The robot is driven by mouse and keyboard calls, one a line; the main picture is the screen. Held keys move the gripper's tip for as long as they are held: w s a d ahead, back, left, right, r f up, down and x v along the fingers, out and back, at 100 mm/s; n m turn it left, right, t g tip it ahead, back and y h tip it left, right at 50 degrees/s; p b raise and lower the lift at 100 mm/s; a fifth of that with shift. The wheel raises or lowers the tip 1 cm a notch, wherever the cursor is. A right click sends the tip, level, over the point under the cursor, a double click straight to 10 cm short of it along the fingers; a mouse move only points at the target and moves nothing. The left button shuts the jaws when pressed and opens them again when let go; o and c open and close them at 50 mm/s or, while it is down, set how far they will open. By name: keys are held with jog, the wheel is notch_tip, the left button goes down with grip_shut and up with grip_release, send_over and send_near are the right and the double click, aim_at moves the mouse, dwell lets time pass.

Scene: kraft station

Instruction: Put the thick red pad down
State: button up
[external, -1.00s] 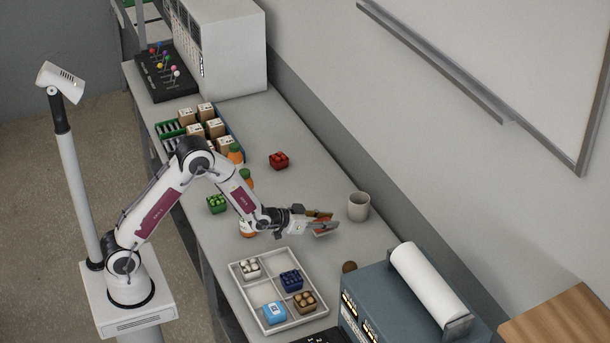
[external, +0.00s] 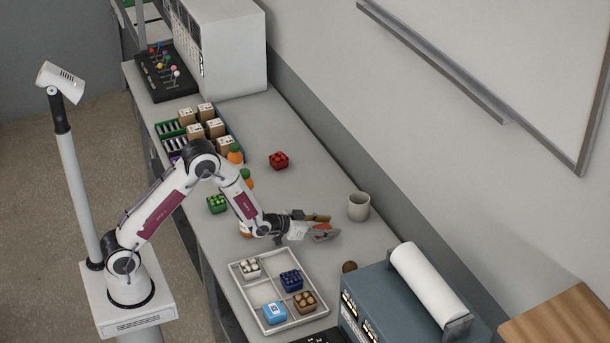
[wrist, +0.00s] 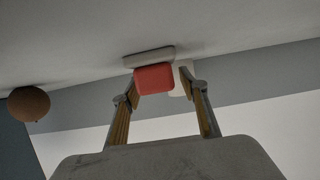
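The thick red pad (wrist: 155,79) shows between my fingertips in the wrist view, against a flat pale grey piece (wrist: 149,56). I cannot tell whether that piece is part of the pad or a separate rest. In the external view the red pad (external: 322,229) is at the end of my gripper (external: 320,226), left of the mug. In the wrist view my gripper (wrist: 159,84) has its fingers spread. The left fingertip is close to the pad's edge, and a gap shows between the pad and the right fingertip. Contact on the left is unclear.
A beige mug (external: 358,206) stands just right of my gripper. A divided white tray (external: 262,318) with several small coloured boxes lies in front. A brown round object (external: 349,267) is near the blue-grey machine (external: 395,300). A red box (external: 279,160) sits farther back, with bare table around it.

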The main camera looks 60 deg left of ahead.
jog(key=shift+s+r, duration=0.1)
jog(key=shift+r, duration=0.1)
jog(key=shift+v, duration=5.9)
jog(key=s+r+g, duration=0.4)
jog(key=s+r, duration=0.7)
jog(key=s, duration=0.4)
jog(key=s+r+g, duration=0.3)
jog(key=s, duration=1.8)
jog(key=shift+s+a+g, duration=0.3)
jog(key=shift+a+g, duration=0.1)
jog(key=shift+a, duration=0.05)
